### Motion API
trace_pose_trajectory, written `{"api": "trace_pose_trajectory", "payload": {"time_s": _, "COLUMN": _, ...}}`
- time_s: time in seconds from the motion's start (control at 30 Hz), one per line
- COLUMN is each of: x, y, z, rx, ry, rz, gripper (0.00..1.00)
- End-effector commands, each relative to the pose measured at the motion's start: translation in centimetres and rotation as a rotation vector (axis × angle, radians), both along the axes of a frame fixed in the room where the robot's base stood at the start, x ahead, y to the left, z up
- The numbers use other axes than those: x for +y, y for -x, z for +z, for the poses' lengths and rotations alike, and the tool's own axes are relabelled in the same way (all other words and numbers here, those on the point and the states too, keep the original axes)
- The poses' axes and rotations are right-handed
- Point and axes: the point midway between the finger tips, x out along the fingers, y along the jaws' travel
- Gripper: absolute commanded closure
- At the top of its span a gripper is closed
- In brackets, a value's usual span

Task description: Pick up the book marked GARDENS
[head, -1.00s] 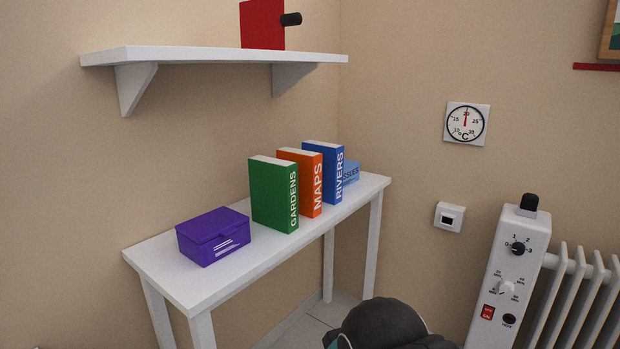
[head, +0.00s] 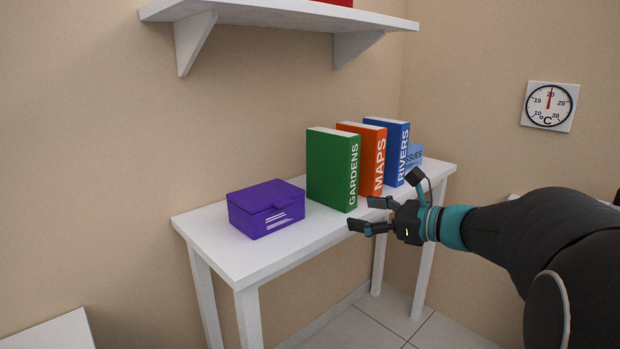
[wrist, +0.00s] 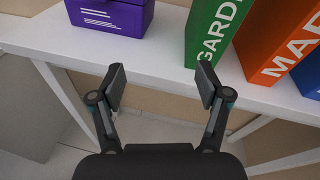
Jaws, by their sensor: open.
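The green book marked GARDENS (head: 332,170) stands upright on the white table (head: 225,243), its spine facing the room. In the wrist view the lower part of the GARDENS book (wrist: 210,35) shows at the upper right, beyond the right finger. My gripper (head: 362,214) is open and empty in front of the table's front edge, near the foot of the book and apart from it as far as I can see. In the wrist view my gripper's two fingers (wrist: 160,88) are spread, with the table's front edge and floor between them.
An orange MAPS book (head: 372,158), a blue RIVERS book (head: 398,150) and a light blue tissue box (head: 415,155) stand to the right of GARDENS. A purple lidded box (head: 265,210) sits to its left, with bare tabletop between. A white wall shelf (head: 280,14) hangs above.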

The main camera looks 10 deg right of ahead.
Motion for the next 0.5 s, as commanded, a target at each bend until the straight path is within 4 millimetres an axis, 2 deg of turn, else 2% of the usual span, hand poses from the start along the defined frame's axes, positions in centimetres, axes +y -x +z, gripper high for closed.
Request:
{"api": "trace_pose_trajectory", "payload": {"time_s": 0.03, "x": -1.7, "y": -1.1, "z": 0.0, "rx": 0.006, "ry": -0.076, "rz": -0.040, "gripper": 0.24}}
{"api": "trace_pose_trajectory", "payload": {"time_s": 0.1, "x": -3.2, "y": -2.2, "z": 0.5, "rx": 0.009, "ry": -0.158, "rz": -0.078, "gripper": 0.24}}
{"api": "trace_pose_trajectory", "payload": {"time_s": 0.2, "x": -4.5, "y": -3.0, "z": 0.9, "rx": 0.009, "ry": -0.228, "rz": -0.108, "gripper": 0.24}}
{"api": "trace_pose_trajectory", "payload": {"time_s": 0.33, "x": -4.2, "y": -4.2, "z": 1.1, "rx": 0.009, "ry": -0.252, "rz": -0.115, "gripper": 0.24}}
{"api": "trace_pose_trajectory", "payload": {"time_s": 0.5, "x": -2.1, "y": -6.5, "z": 1.2, "rx": 0.009, "ry": -0.251, "rz": -0.112, "gripper": 0.24}}
